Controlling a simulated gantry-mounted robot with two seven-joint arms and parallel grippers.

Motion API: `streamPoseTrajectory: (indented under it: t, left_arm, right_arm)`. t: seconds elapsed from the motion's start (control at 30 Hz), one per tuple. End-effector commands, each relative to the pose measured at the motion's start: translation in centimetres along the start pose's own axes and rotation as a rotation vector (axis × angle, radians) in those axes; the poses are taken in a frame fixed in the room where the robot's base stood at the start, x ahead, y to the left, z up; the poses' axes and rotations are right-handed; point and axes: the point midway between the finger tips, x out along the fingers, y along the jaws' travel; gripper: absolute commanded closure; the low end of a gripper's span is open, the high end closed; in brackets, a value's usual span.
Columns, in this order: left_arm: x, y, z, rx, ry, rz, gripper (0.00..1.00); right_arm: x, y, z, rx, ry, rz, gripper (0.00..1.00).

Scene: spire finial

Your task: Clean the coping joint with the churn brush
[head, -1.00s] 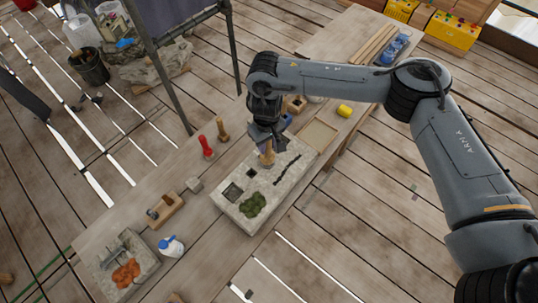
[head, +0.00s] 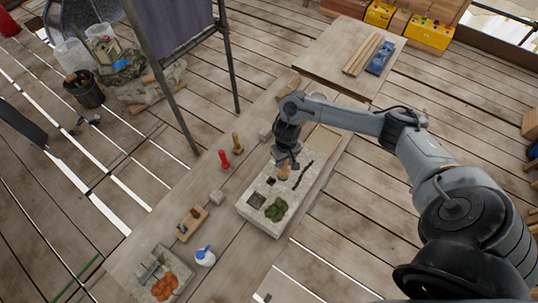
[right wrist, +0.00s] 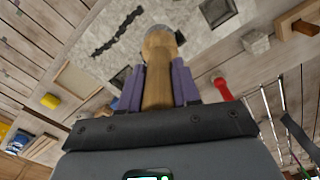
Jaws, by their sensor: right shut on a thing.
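The pale coping stone (head: 254,213) lies on the long wooden bench. Its dark, jagged joint (head: 302,174) runs along the right part of the top; it also shows in the right wrist view (right wrist: 116,33). My right gripper (head: 285,162) is shut on the wooden handle of the churn brush (head: 284,172) above the stone, just left of the joint. In the right wrist view the handle (right wrist: 157,85) sits between two purple fingers. The brush's far end overlaps the stone, and I cannot tell whether it touches. My left gripper is not in view.
Green moss (head: 276,210) and square recesses (head: 256,200) mark the stone. A red-handled tool (head: 224,159), a wooden-handled tool (head: 238,143), a small grey block (head: 217,197), a wooden box (head: 192,222) and a white-blue bottle (head: 205,256) stand nearby. A scaffold post (head: 160,85) rises behind the bench.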

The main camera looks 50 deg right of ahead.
Motion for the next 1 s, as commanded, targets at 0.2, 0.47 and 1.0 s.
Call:
streamPoseTrajectory:
  t: [0.2, 0.47, 1.0]
  left_arm:
    - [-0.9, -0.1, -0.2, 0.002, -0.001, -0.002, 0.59]
    - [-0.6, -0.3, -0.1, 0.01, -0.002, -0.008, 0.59]
    - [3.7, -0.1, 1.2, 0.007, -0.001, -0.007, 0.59]
  right_arm:
    - [1.4, 2.5, 3.0, 0.009, -0.002, 0.002, 1.0]
    - [2.5, 2.9, 4.1, 0.01, 0.0, -0.001, 1.0]
    - [6.2, 2.9, 4.1, 0.011, 0.001, -0.001, 1.0]
